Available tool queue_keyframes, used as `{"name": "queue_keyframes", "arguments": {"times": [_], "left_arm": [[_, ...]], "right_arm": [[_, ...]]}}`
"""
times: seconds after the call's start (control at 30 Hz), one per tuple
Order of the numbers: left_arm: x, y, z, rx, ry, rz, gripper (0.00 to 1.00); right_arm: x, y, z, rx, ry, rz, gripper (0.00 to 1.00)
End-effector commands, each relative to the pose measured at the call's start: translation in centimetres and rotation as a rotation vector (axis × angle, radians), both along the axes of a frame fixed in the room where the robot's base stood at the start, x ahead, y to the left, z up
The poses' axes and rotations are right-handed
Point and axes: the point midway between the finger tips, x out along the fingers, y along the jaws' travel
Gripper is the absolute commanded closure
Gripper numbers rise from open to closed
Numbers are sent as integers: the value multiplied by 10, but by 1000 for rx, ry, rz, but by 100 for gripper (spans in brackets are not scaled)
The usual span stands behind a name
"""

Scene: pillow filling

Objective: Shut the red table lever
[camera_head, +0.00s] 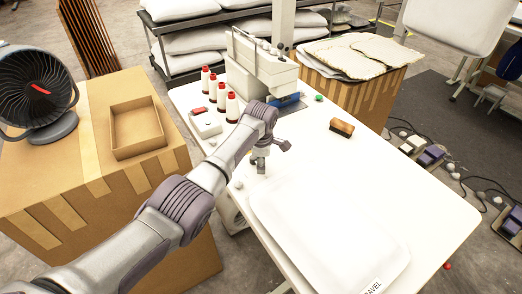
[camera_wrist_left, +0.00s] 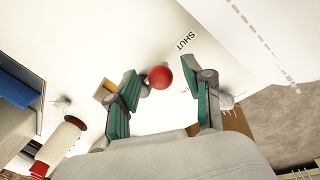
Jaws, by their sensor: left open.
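The red table lever shows in the left wrist view as a round red knob (camera_wrist_left: 160,77). It sits between the two green-padded fingers of my left gripper (camera_wrist_left: 161,68), which are open and spread to either side of it. The word "SHUT" (camera_wrist_left: 185,42) is printed on the white table beyond the knob. A second label to the right of the knob is partly hidden. In the head view my left gripper (camera_head: 260,165) points down at the table (camera_head: 420,175), and the lever is hidden there. My right gripper is not in view.
A sewing machine (camera_head: 262,65) and several red-topped thread spools (camera_head: 221,97) stand behind my left gripper. A white pillow (camera_head: 330,235) lies on the table in front of it. A wooden brush (camera_head: 342,128) lies to the right. A cardboard box with a fan (camera_head: 38,90) stands left.

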Motion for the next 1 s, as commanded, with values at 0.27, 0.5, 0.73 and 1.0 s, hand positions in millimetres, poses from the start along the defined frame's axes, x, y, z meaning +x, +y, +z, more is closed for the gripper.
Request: {"name": "queue_keyframes", "arguments": {"times": [0.27,0.5,0.73,1.0], "left_arm": [[-10,-1,55,-3,-4,0,49],[-18,-1,94,0,-1,1,49],[-21,-1,106,1,0,1,49],[-21,-1,106,1,0,1,49]], "right_arm": [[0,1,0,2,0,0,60],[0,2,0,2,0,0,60],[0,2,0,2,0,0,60],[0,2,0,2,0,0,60]]}}
